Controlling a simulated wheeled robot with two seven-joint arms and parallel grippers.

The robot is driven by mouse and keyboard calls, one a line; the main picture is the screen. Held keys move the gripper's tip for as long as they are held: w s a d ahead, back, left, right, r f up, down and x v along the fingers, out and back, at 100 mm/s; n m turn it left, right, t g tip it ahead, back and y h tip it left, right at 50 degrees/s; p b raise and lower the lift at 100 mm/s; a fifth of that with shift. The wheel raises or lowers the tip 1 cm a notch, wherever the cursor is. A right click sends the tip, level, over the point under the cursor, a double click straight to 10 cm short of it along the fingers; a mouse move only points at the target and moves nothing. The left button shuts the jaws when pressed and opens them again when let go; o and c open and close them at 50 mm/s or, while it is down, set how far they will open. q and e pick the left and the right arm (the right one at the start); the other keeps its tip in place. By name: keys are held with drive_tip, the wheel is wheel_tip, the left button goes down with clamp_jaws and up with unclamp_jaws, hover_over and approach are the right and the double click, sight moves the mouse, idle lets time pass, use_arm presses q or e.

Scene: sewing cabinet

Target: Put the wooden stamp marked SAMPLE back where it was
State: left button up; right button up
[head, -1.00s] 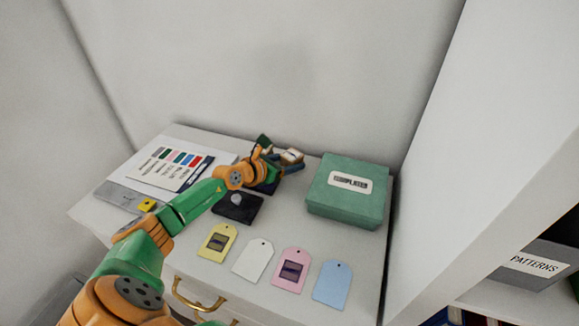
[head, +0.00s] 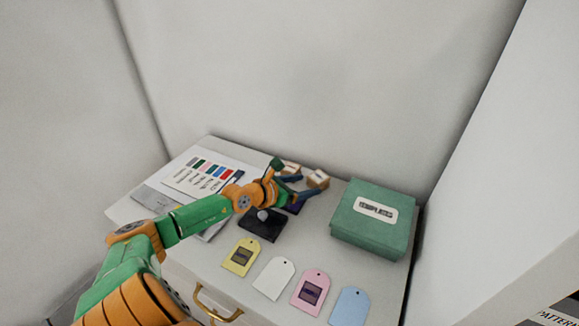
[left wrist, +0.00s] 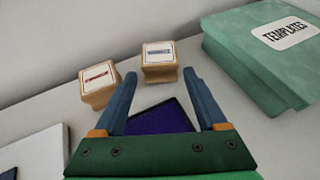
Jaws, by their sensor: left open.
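Two wooden stamps stand upright at the back of the cabinet top. One has a red-marked label (left wrist: 98,82) and the other a blue-marked label (left wrist: 160,62); the lettering is too small to read, so I cannot tell which says SAMPLE. In the head view they show as a left stamp (head: 291,168) and a right stamp (head: 318,179). My left gripper (head: 303,186) is open and empty. In the left wrist view its fingertips (left wrist: 160,76) are spread just in front of the blue-marked stamp. A dark blue pad (left wrist: 158,118) lies below the fingers. My right gripper is out of view.
A green TEMPLATES box (head: 372,226) stands to the right of the stamps. A black pad (head: 262,224) lies under my wrist. Several tags, including a white one (head: 273,278), lie along the front. A colour chart sheet (head: 196,176) is at the left.

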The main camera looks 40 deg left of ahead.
use_arm(q)
drive_tip(key=p+v, duration=0.2)
drive_tip(key=v, duration=0.4)
drive_tip(key=shift+s+r+p, duration=0.2)
drive_tip(key=shift+s+p, duration=0.15)
drive_tip(key=shift+s, duration=0.1)
